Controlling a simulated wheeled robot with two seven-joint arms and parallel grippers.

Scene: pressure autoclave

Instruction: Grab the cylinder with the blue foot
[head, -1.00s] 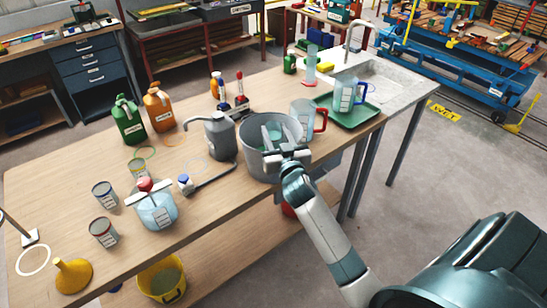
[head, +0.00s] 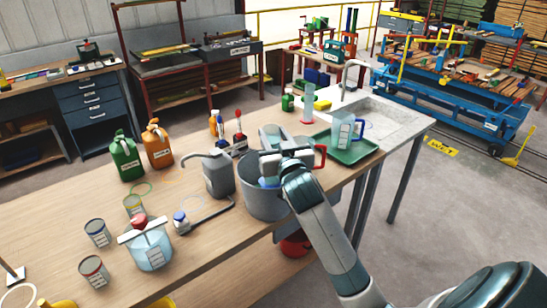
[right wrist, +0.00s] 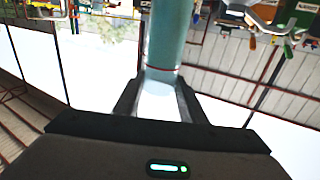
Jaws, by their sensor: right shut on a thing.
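My right gripper (head: 272,160) is shut on a clear cylinder (head: 269,134), whose upper part stands up beyond the fingers. In the right wrist view the cylinder (right wrist: 168,40) runs as a teal tube between the fingers (right wrist: 159,98). A patch of blue, apparently its foot (head: 268,182), shows below the gripper at the mouth of the grey bucket (head: 262,205). I cannot tell whether the foot touches the bucket. Another cylinder, with a red foot (head: 307,106), stands farther back on the bench. My left gripper is not in view.
A grey can with a spout (head: 218,177) stands close left of the bucket. A jug's red handle (head: 321,156) shows just right of my gripper. A green tray (head: 362,152) holds a blue-handled jug (head: 343,132). Bottles and tins stand to the left.

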